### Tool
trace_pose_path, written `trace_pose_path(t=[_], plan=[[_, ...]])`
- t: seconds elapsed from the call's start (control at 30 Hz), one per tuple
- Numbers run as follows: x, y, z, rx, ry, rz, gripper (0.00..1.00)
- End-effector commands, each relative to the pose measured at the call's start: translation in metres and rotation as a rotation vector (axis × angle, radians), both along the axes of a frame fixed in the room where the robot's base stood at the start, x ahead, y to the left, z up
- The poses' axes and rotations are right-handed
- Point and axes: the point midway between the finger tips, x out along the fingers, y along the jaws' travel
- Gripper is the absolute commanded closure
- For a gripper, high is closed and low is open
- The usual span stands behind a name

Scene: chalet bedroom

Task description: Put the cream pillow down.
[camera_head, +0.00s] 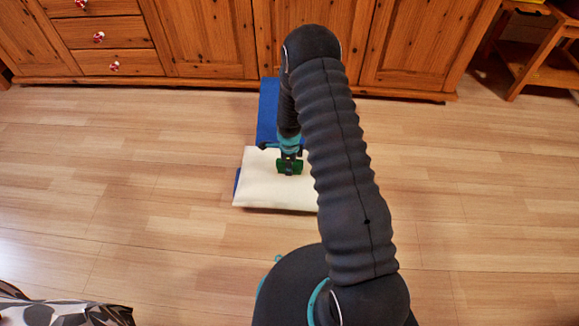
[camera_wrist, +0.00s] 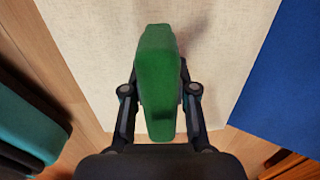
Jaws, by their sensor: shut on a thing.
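The cream pillow (camera_head: 262,190) lies flat, low over the wooden floor, overlapping something blue; I cannot tell whether it rests fully. My gripper (camera_head: 290,160) points down over its middle. It is shut on an upright green grip piece (camera_head: 285,168) that stands at the pillow's top face. In the wrist view the green piece (camera_wrist: 158,75) is between the two dark fingers, with the pale pillow (camera_wrist: 85,35) filling the view behind it. Where the green piece meets the pillow is hidden. The pillow's right side is hidden behind my arm in the head view.
A flat blue thing (camera_head: 267,110) extends from behind the pillow toward the wooden cabinet (camera_head: 210,45), and a blue edge shows at the pillow's left. The floor (camera_head: 120,170) is clear to the left and right. A patterned fabric (camera_head: 60,310) is at the bottom left.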

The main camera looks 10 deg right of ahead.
Motion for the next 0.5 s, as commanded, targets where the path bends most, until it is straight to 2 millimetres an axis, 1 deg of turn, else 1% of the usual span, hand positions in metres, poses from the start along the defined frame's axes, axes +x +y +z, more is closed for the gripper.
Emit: trace_pose_path(t=[0.13, 0.33, 0.37, 0.4, 0.43, 0.5], plan=[[0.0005, -0.0001, 0.001, 0.0, -0.001, 0.0, 1.0], [0.0003, -0.0001, -0.0048, 0.0, -0.001, 0.0, 1.0], [0.0001, 0.0, -0.0035, 0.0, 0.0, 0.0, 0.65], [0.0001, 0.0, -0.0032, 0.0, 0.0, 0.0, 0.55], [0.0002, -0.0001, -0.0032, 0.0, 0.0, 0.0, 0.48], [0.0001, 0.0, -0.0032, 0.0, 0.0, 0.0, 0.47]])
